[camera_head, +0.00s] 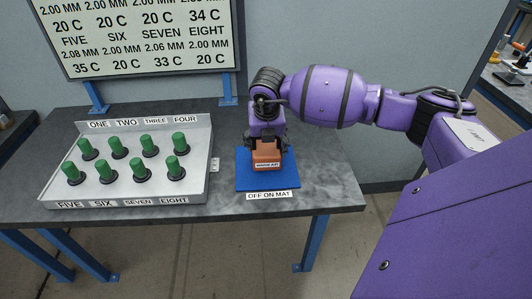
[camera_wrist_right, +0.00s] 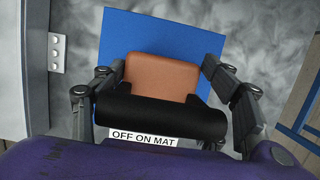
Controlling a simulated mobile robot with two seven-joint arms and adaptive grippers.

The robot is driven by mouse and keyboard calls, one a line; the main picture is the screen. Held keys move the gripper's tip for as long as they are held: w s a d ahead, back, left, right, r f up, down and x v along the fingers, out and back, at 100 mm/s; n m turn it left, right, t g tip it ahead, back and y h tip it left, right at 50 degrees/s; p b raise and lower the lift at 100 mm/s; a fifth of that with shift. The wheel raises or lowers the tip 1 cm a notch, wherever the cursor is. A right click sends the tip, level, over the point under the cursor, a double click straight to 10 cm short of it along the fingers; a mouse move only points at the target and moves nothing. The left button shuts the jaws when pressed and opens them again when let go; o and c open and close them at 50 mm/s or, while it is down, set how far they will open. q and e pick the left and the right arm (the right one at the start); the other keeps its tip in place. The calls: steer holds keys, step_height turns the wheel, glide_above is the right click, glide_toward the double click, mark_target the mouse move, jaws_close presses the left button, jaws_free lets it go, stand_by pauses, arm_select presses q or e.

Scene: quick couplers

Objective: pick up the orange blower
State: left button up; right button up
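The orange blower (camera_head: 267,158) stands on the blue mat (camera_head: 254,183) near the table's front edge, with a small label on its front. My right gripper (camera_head: 268,143) is above it and reaches down around it. In the right wrist view the orange body (camera_wrist_right: 162,75) and a black cylindrical part (camera_wrist_right: 160,117) lie between the two fingers of the right gripper (camera_wrist_right: 164,72). The fingers are apart, one on each side; a little blue mat (camera_wrist_right: 165,33) shows between the right-hand finger and the body. Contact on the left-hand side is unclear. My left gripper is out of view.
A grey panel box (camera_head: 120,201) with several green-capped couplers stands left of the mat. A small outlet plate (camera_head: 214,164) is on its side. A label (camera_head: 269,196) reading OFF ON MAT lies at the mat's front. A readings board (camera_head: 145,40) stands behind.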

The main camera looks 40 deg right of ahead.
mark_target(264, 156)
steer(key=shift+c, duration=1.5)
steer(key=shift+r, duration=0.3)
steer(key=v, duration=0.3)
steer(key=shift+w+d+r, duration=0.15)
steer(key=shift+w, duration=0.05)
steer(key=s+a+r, duration=0.2)
steer(key=r, duration=0.1)
steer(key=s+a+r, duration=0.1)
steer(key=r, duration=0.1)
steer(key=shift+s+r, duration=0.2)
steer(key=s+a+r+b, duration=0.1)
steer(key=s+a+r, duration=0.2)
steer(key=s+a, duration=0.2)
steer(key=shift+s+a+r, duration=0.4)
steer(key=shift+s, duration=0.55)
